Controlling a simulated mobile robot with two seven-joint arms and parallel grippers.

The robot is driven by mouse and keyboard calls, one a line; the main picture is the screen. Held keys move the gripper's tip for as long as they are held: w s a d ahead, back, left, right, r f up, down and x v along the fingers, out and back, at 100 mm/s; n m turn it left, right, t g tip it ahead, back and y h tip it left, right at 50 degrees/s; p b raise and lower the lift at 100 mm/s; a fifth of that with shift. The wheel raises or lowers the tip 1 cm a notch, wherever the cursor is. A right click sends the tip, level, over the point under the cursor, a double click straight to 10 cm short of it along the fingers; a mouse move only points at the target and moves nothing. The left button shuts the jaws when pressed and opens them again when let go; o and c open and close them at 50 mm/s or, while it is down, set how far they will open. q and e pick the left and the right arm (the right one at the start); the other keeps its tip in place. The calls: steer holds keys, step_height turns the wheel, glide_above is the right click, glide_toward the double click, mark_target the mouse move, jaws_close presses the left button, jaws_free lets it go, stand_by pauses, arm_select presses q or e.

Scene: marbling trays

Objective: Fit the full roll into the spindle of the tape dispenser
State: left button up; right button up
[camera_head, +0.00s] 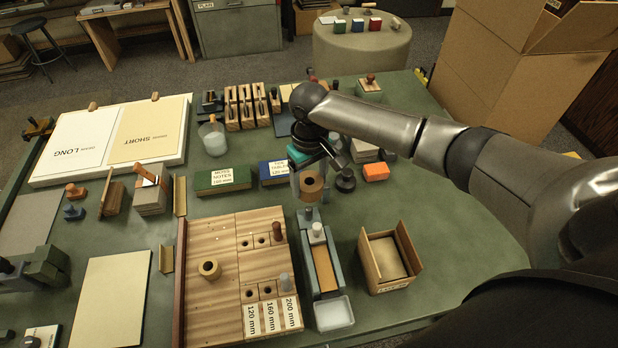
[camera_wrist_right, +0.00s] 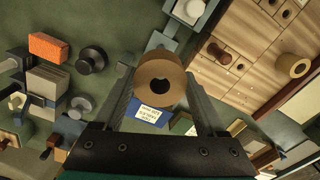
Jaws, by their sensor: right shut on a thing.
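The full roll is a brown, thick-walled ring (camera_head: 311,184) with a dark centre hole; it also shows in the right wrist view (camera_wrist_right: 158,72). My right gripper (camera_head: 308,172) is shut on it, with a finger on each side. The roll is above the table, behind a blue-grey frame (camera_head: 331,285) with side rails, a tan strip, a pale knob and a white tray at its front. This frame may be the tape dispenser, but I cannot tell for sure. No bare spindle is clearly visible. My left gripper is not in view.
A wooden board (camera_head: 205,300) with a small tan ring (camera_head: 209,269) and bored blocks lies left of the frame. An open wooden box (camera_head: 388,262) stands right. Green (camera_head: 222,180) and blue boxes are behind, with an orange block (camera_head: 376,172) and dark knobs near my gripper.

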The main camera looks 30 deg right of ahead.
steer(key=p, duration=0.1)
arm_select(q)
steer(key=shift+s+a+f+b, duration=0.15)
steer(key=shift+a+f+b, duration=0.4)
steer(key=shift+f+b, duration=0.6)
arm_select(e)
glide_above(309, 208)
steer(key=shift+f, duration=2.85)
arm_select(q)
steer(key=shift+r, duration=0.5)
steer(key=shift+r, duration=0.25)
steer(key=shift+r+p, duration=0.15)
steer(key=shift+p, duration=0.2)
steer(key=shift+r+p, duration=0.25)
steer(key=shift+p, duration=0.05)
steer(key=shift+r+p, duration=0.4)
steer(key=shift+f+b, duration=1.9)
arm_select(e)
steer(key=shift+f, duration=2.85)
